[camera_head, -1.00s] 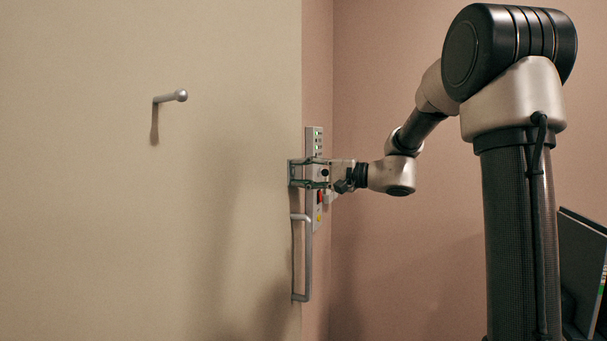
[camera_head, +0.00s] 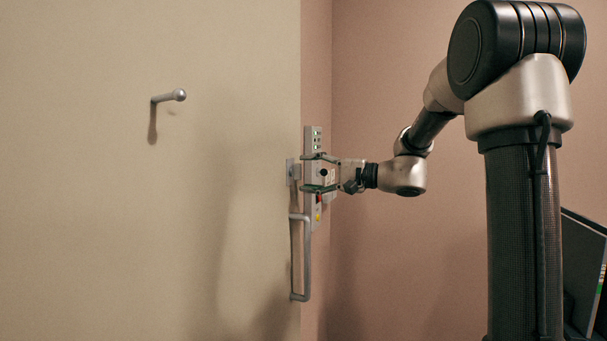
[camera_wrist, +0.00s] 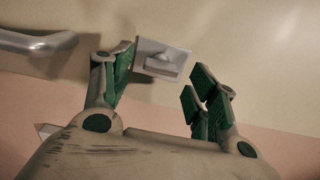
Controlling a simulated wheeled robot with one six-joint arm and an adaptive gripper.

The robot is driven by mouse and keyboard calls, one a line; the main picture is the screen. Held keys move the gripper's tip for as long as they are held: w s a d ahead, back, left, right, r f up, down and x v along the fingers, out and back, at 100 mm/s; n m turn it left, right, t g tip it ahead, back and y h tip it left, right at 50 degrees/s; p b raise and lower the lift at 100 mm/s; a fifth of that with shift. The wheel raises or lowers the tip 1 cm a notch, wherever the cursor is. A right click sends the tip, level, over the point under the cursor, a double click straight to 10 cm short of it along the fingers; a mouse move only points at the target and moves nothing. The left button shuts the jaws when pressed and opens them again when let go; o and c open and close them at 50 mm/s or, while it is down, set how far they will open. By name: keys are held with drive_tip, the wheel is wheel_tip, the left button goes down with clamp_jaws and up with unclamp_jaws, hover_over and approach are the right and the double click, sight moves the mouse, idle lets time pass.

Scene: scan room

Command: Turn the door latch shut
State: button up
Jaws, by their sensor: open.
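The door latch (camera_head: 293,172) is a small grey plate with a raised turn piece near the right edge of the cream door (camera_head: 150,240). In the wrist view the latch (camera_wrist: 165,61) shows clearly, its turn piece lying roughly in line with the long handle at left. My gripper (camera_head: 308,173) is open and empty, just right of the latch in the head view. In the wrist view my gripper (camera_wrist: 163,80) has its green-padded fingers spread to either side below the plate, apparently clear of the turn piece.
A vertical bar handle (camera_head: 307,258) sits below the latch. A peg (camera_head: 170,96) sticks out of the door at left. A dark screen (camera_head: 583,265) is at far right.

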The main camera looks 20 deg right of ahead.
drive_tip(key=v, duration=0.9)
drive_tip(key=shift+s+d, duration=0.15)
drive_tip(key=shift+d, duration=0.05)
